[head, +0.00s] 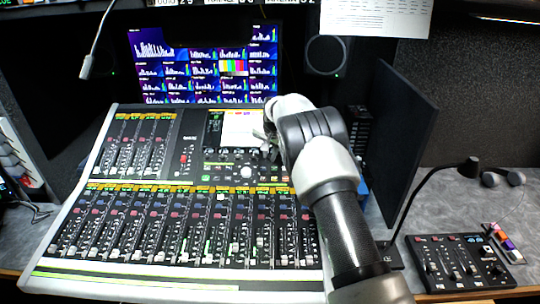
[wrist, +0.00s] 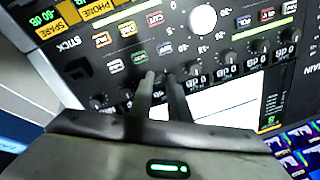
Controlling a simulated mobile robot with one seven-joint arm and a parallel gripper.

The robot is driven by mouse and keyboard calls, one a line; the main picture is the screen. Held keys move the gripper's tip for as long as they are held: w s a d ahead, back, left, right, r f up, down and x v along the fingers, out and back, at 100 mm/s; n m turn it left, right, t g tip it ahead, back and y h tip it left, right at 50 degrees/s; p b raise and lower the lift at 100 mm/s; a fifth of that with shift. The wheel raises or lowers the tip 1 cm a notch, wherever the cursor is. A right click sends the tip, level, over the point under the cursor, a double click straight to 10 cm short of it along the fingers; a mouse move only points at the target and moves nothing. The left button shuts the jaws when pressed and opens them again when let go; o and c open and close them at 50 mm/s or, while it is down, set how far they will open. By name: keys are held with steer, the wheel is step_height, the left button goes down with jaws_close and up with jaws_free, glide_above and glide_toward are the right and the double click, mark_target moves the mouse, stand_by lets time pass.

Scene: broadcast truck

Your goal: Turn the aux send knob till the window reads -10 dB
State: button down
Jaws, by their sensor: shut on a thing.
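A row of small dark knobs runs across the mixing console (head: 290,212), and the wrist view shows several of them, such as one knob (wrist: 225,58) right of my fingers. My gripper (wrist: 160,77) has its two dark fingers close together in that row, shut on a small knob whose body is mostly hidden between the fingertips. In the head view my gripper is at the console's upper right, largely hidden by my wrist. Small readouts (wrist: 202,82) sit beside the knobs. The readout for the held knob is covered or too small to read.
A large pale round knob (wrist: 202,21) and several buttons lie close to my fingers. A bright white screen (wrist: 220,105) is partly under my gripper. A gooseneck lamp (head: 430,195) and a small control box (head: 457,262) stand at the right.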

stand_by(0.3)
steer(key=c, duration=1.7)
jaws_free()
steer(key=v, duration=1.7)
steer(key=shift+s+r, duration=0.15)
steer(key=shift+s, duration=0.05)
